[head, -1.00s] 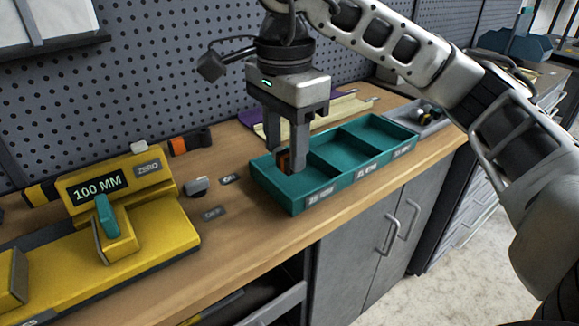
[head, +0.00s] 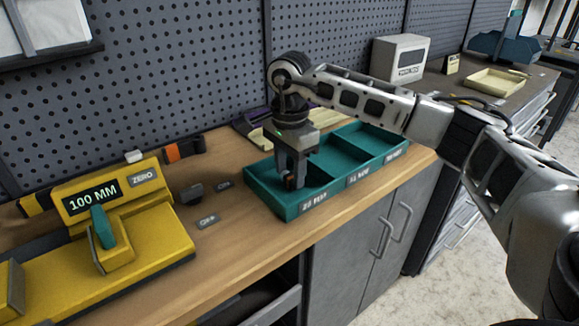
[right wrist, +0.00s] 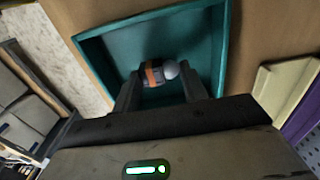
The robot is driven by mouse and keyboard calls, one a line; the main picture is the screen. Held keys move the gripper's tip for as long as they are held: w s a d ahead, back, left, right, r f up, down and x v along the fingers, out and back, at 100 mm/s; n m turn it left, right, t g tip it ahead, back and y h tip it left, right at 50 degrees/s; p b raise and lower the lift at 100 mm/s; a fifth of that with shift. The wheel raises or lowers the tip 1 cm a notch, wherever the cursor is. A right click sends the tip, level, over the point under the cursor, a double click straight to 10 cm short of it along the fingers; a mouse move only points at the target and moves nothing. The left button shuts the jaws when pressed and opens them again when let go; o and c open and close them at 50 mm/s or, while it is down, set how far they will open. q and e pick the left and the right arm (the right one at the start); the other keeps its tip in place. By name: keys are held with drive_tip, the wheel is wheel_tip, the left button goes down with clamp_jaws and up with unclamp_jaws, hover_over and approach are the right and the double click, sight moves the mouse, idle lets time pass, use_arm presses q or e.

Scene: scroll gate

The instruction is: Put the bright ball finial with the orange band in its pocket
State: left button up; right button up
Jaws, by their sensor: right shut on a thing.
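The finial (right wrist: 153,75) shows in the right wrist view with an orange band, a dark body and a pale rounded ball end. My right gripper (head: 292,181) is shut on it, and the finial lies crosswise between the fingertips. The fingers point down into the left compartment of the teal tray (head: 333,193). I cannot tell whether the finial touches the compartment floor. My left gripper is not in view.
The tray's other two compartments look empty in the part that shows. A yellow gauge (head: 150,235) reading 100 MM stands to the left. A cream and purple holder (head: 258,134) lies behind the tray.

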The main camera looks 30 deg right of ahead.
sight(290, 175)
drive_tip(key=shift+f, duration=0.15)
drive_tip(key=shift+f, duration=0.2)
drive_tip(key=o, duration=1.2)
drive_tip(key=shift+c, duration=0.2)
wheel_tip(290, 175, up, 12)
drive_tip(key=shift+r+b, duration=0.2)
drive_tip(key=shift+b, duration=0.15)
drive_tip(key=shift+s, duration=0.1)
